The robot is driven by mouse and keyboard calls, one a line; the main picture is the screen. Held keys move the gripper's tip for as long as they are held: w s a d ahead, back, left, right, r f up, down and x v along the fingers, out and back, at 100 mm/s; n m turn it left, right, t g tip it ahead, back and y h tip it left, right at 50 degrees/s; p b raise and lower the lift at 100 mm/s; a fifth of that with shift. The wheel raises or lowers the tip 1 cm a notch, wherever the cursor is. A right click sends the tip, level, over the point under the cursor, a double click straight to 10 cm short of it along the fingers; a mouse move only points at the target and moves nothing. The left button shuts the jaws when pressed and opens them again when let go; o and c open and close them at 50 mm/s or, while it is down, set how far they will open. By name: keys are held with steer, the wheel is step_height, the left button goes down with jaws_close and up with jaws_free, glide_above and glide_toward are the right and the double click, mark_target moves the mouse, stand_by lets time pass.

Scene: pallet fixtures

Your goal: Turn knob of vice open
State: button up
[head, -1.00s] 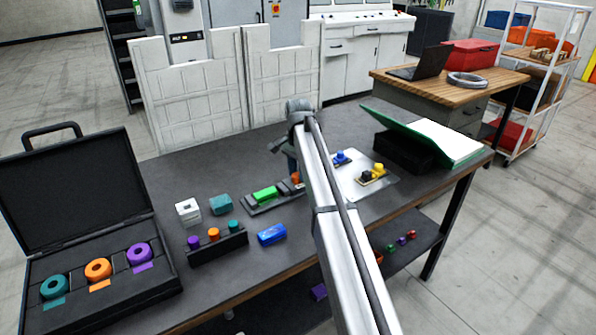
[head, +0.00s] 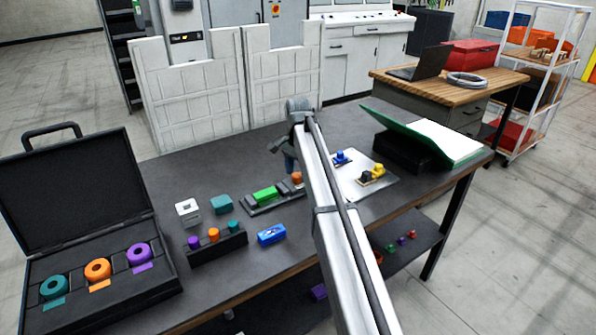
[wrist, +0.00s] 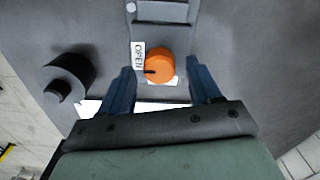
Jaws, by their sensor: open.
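The vice (head: 268,197) is a grey fixture on the dark table, with a green block (head: 264,193) between its jaws. Its orange knob (head: 297,177) is at its right end, beside my arm. In the wrist view the round orange knob (wrist: 160,68) has a dark pointer mark on its left side, facing a white label (wrist: 138,56) that reads "OPEN". My gripper (wrist: 158,84) is open, with one blue finger on each side of the knob and a gap at both sides. In the head view the fingertips are mostly hidden by my arm.
A blue block (head: 271,235) and a rack with coloured pegs (head: 217,243) stand left of my arm. A pale plate (head: 372,190) with blue and yellow parts lies to the right. An open black case (head: 90,230) is at the left.

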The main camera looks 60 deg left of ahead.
mark_target(298, 174)
step_height(298, 174, up, 14)
stand_by(0.6)
steer(key=shift+f, duration=0.1)
stand_by(0.4)
